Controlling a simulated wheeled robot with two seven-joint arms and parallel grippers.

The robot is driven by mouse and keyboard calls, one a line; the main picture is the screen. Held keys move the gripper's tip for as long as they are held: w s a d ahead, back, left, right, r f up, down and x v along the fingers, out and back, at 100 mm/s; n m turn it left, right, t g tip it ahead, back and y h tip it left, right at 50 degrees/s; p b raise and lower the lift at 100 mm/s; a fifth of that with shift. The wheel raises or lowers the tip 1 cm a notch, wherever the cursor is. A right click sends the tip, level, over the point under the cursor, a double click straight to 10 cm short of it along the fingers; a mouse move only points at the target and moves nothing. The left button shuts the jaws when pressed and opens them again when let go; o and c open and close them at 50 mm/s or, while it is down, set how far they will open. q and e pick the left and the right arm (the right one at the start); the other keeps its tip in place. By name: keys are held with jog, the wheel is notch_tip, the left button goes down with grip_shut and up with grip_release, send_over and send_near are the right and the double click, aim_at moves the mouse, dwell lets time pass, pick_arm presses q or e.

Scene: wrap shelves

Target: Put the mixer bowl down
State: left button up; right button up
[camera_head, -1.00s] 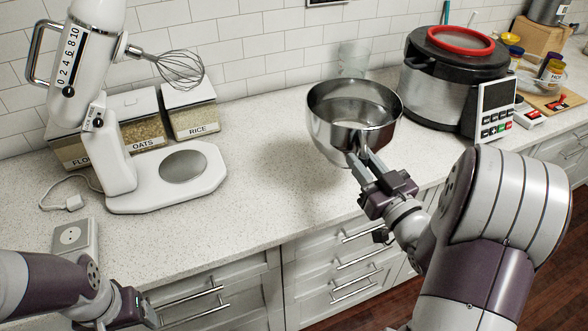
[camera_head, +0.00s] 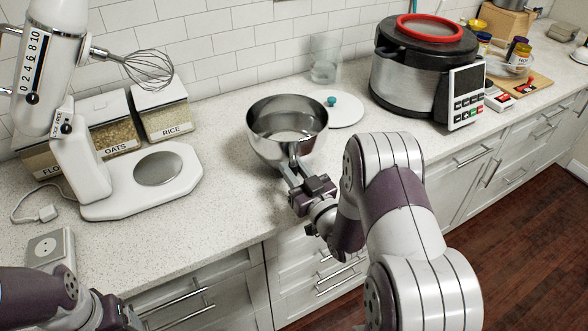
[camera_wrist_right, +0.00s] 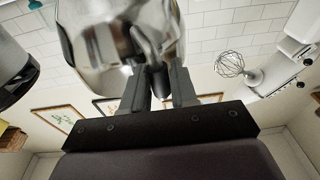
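The mixer bowl (camera_head: 268,146) is a shiny metal bowl, upright, in the middle of the head view at the counter's front part. I cannot tell whether its base touches the counter. My right gripper (camera_head: 291,168) is shut on the bowl's handle at its near side. In the right wrist view the fingers (camera_wrist_right: 158,82) close on the handle, with the bowl wall (camera_wrist_right: 95,40) behind. The white mixer (camera_head: 85,170) stands to the left, its head raised with a whisk on it. My left gripper (camera_head: 118,312) is at the bottom left edge, its fingers mostly cut off.
Jars labelled oats (camera_head: 110,130) and rice (camera_head: 162,112) stand behind the mixer. A white lid with a teal knob (camera_head: 345,108), a glass (camera_head: 324,62) and a large cooker (camera_head: 405,85) are behind and right. Bare counter (camera_head: 225,190) lies between mixer and bowl.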

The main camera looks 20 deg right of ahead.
jog(key=o, duration=0.3)
jog(key=s+d+f+b, duration=0.2)
jog(key=s, duration=0.9)
jog(key=w+a+f+g+h, duration=0.1)
jog(key=w+f+g+h, duration=0.15)
jog(key=f+g, duration=0.4)
jog(key=s+a+r+m+g+p, duration=0.1)
jog(key=s+a+r+g+p, duration=0.2)
jog(key=s+a+r+g, duration=0.3)
jog(key=s+a+g, duration=0.1)
jog(key=s+g, duration=0.4)
jog(key=shift+s+a+m, duration=0.2)
jog(key=shift+m, duration=0.1)
